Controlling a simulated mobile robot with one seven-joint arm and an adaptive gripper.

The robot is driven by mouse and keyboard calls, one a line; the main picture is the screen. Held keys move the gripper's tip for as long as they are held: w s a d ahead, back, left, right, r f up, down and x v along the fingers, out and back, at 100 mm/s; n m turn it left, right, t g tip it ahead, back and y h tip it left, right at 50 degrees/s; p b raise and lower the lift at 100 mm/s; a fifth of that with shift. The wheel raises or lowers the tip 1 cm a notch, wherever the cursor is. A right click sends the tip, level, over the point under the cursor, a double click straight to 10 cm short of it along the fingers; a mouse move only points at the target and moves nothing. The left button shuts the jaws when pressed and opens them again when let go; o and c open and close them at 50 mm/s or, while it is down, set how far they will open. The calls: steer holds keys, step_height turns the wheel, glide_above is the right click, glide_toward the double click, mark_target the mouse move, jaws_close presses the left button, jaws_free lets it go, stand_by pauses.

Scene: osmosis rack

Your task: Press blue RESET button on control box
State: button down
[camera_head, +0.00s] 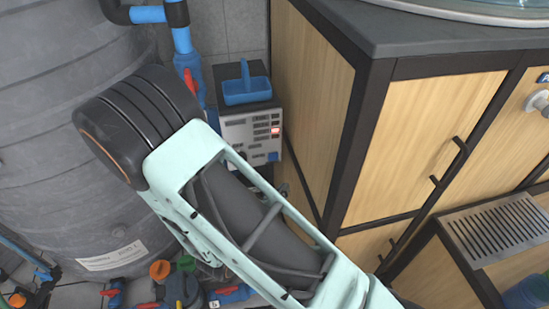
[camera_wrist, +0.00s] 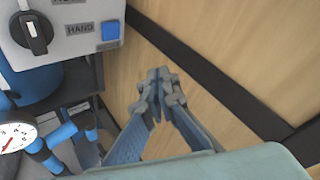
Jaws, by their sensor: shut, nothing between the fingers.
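The control box (camera_head: 250,137) is a light grey panel with a lit red indicator, between the big tank and the wooden cabinet in the head view. The blue RESET button (camera_head: 273,156) is at its lower right corner. In the wrist view the control box (camera_wrist: 70,30) is at upper left, with a black rotary knob and a HAND label. The square blue button (camera_wrist: 110,30) is near its right edge. My gripper (camera_wrist: 160,78) is shut and empty, below and right of the button in that picture and apart from it.
The wooden cabinet (camera_head: 310,90) stands close on the right of the box. A grey tank (camera_head: 60,120) is on the left. A blue tray (camera_head: 246,90) sits on top of the box. A pressure gauge (camera_wrist: 15,134) and blue pipes are below the box.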

steer(key=shift+w, duration=0.15)
steer(key=w+a, duration=0.1)
steer(key=w, duration=0.7)
steer(key=shift+w+a, duration=0.2)
steer(key=shift+a, duration=0.15)
steer(key=shift+w, duration=0.1)
stand_by(1.1)
steer(key=shift+w+a, duration=0.1)
steer(key=shift+w, duration=0.2)
steer(key=shift+w, duration=0.35)
stand_by(0.8)
steer(key=shift+s, duration=0.75)
steer(key=shift+s+d+p, duration=0.15)
steer(key=shift+s+d, duration=0.05)
steer(key=shift+s, duration=0.65)
steer(key=shift+s+d+p, duration=0.1)
steer(key=shift+s+d, duration=0.05)
steer(key=shift+s, duration=0.65)
steer(key=shift+s+d+p, duration=0.15)
steer(key=shift+s+d, duration=0.05)
steer(key=shift+s, duration=0.65)
